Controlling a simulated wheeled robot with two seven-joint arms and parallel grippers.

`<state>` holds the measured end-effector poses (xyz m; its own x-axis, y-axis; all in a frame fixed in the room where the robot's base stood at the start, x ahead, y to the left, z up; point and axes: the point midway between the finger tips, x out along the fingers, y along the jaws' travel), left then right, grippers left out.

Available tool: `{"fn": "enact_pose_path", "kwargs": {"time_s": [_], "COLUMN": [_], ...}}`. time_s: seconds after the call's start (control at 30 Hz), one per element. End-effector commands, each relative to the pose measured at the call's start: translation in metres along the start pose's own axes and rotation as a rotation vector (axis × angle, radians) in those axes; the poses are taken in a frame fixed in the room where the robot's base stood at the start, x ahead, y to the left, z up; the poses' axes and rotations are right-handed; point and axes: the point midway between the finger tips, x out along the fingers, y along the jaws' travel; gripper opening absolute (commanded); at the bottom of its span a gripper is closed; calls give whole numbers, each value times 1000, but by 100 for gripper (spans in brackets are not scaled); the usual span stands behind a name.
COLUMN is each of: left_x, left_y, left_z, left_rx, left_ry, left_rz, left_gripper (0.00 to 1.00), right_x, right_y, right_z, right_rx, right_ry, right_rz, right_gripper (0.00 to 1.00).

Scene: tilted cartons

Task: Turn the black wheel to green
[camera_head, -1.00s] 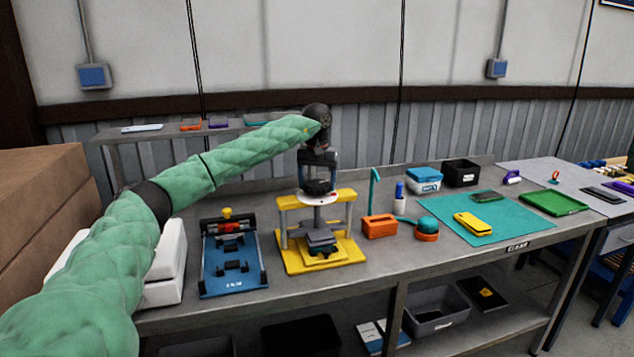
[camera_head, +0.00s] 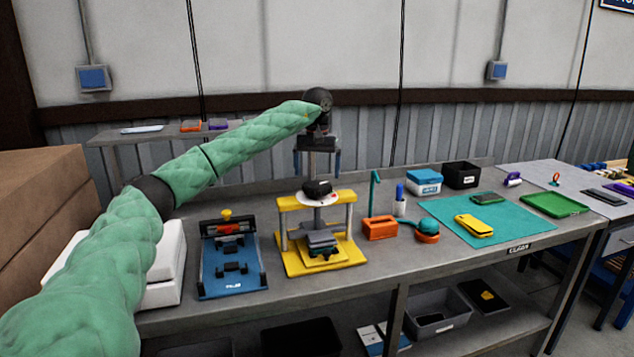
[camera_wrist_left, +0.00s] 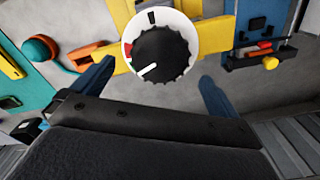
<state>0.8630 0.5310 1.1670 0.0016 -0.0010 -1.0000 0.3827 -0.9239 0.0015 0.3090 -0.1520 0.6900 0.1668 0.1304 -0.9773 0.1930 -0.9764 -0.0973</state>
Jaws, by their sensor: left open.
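The black wheel (camera_head: 317,187) sits on a white dial disc on top of a yellow press. In the left wrist view the wheel (camera_wrist_left: 163,55) has a white pointer line toward its lower left. My right gripper is not in view.
A blue fixture (camera_head: 231,265) stands left of the press. An orange box (camera_head: 380,228) and an orange-teal round object (camera_head: 427,231) stand right of it. A teal mat (camera_head: 510,232) lies further right. White boxes (camera_head: 165,265) are at far left.

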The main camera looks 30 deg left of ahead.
Motion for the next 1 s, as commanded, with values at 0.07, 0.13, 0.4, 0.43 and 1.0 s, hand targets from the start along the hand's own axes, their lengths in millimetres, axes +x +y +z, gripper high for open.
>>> {"fn": "enact_pose_path", "kwargs": {"time_s": [0.07, 0.13, 0.4, 0.43, 1.0], "left_x": [-11, -19, -34, -34, -33], "left_y": [0, 0, -1, -1, -1], "left_z": [0, -1, -1, 0, 0], "left_rx": [0, -1, -1, -1, -42], "left_ry": [2, 1, 0, 0, 0], "left_rz": [2, 1, 0, 0, -1], "left_gripper": [99, 99, 99, 99, 99], "right_x": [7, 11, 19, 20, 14], "right_y": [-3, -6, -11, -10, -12], "right_z": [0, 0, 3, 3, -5], "right_rx": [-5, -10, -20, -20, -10], "right_ry": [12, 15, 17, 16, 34], "right_rz": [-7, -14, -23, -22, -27], "right_gripper": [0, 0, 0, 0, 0]}}
